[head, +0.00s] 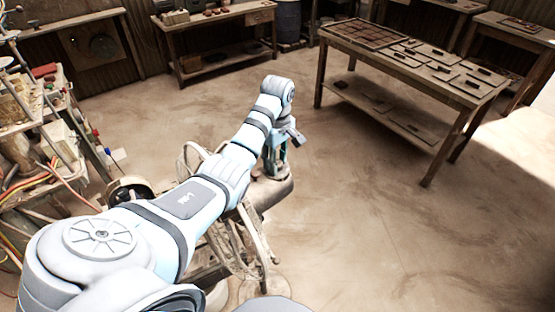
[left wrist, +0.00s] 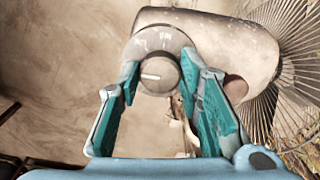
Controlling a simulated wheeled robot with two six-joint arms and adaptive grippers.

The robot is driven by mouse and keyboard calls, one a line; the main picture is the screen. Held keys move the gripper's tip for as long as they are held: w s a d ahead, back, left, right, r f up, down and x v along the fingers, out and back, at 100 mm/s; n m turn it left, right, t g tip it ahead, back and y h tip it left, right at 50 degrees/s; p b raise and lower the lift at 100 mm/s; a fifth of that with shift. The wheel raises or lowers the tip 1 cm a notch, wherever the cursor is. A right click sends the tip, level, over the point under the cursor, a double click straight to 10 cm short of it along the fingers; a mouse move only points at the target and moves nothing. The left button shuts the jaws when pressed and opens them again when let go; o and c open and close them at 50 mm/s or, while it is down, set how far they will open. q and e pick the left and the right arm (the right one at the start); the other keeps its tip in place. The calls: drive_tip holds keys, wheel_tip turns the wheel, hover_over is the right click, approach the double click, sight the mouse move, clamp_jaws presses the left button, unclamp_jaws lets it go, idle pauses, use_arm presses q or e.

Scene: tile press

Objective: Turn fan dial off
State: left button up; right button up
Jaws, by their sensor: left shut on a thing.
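The fan dial (left wrist: 162,72) is a round grey knob on the end of the fan's beige, worn motor housing (left wrist: 215,35). Its white pointer mark points to the left in the left wrist view. My left gripper (left wrist: 160,80) has its teal fingers on both sides of the dial and is shut on it. In the head view my left gripper (head: 277,165) reaches down to the fan housing (head: 270,191), and the dial is hidden there. My right gripper is in neither view.
The fan's wire cage (left wrist: 285,80) lies right of the housing in the left wrist view. A cluttered shelf (head: 45,110) stands at the left. A wooden table (head: 440,125) with flat tiles or boards stands at the right. The floor between is clear.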

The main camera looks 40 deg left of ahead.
use_arm(q)
drive_tip(key=shift+s+f, duration=0.15)
drive_tip(key=o, duration=1.2)
drive_tip(key=shift+a, duration=0.15)
drive_tip(key=shift+c, duration=0.2)
